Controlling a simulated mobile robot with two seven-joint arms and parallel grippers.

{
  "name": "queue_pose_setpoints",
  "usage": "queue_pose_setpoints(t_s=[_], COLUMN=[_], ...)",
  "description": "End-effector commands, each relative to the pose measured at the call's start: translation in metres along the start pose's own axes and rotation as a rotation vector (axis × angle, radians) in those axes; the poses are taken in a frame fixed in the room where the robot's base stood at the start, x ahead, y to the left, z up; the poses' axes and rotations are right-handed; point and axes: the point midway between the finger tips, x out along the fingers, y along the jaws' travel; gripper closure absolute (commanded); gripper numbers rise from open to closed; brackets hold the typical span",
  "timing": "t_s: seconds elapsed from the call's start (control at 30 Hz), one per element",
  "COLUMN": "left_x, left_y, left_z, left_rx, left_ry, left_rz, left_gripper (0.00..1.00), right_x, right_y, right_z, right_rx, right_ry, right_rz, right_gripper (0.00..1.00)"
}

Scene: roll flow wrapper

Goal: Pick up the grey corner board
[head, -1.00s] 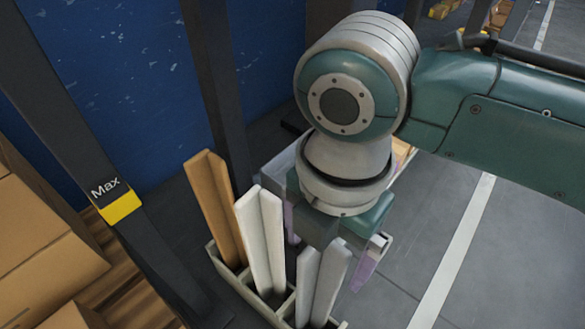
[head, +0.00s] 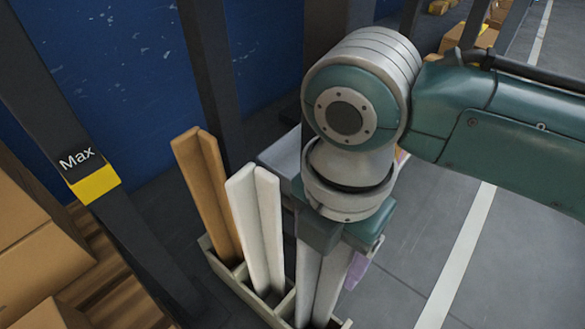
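The grey corner board (head: 325,282) stands upright in the front right compartment of a pale slotted holder (head: 257,297). Its upper end is hidden by my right gripper (head: 334,256). The gripper points down over the board's top, and one purple finger shows just right of the board. The other finger is hidden, so I cannot tell whether the gripper is open or shut on the board. My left gripper is not in view.
A white corner board (head: 258,225) and a brown corner board (head: 207,192) stand in the holder to the left. A dark post with a yellow Max label (head: 96,184) and cardboard boxes (head: 32,255) are at left. Grey floor (head: 395,275) is free at right.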

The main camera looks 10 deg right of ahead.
Motion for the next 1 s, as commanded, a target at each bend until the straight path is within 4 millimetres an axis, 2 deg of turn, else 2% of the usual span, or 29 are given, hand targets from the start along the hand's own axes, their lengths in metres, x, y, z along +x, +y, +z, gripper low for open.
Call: queue_pose_setpoints(t_s=[0.07,0.6,1.0], left_x=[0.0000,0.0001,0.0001], left_y=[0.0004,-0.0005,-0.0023], left_z=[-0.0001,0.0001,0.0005], left_rx=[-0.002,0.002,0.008], left_ry=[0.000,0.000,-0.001], left_rz=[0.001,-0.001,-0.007], left_gripper=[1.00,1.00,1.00], right_x=[-0.0001,0.0000,-0.0002], right_y=[0.0001,0.0001,0.0003], right_z=[0.0000,0.0000,0.0001], right_rx=[0.000,0.000,0.000], right_ry=[0.000,0.000,0.000], right_rz=[0.000,0.000,0.001], right_gripper=[0.40,1.00,1.00])
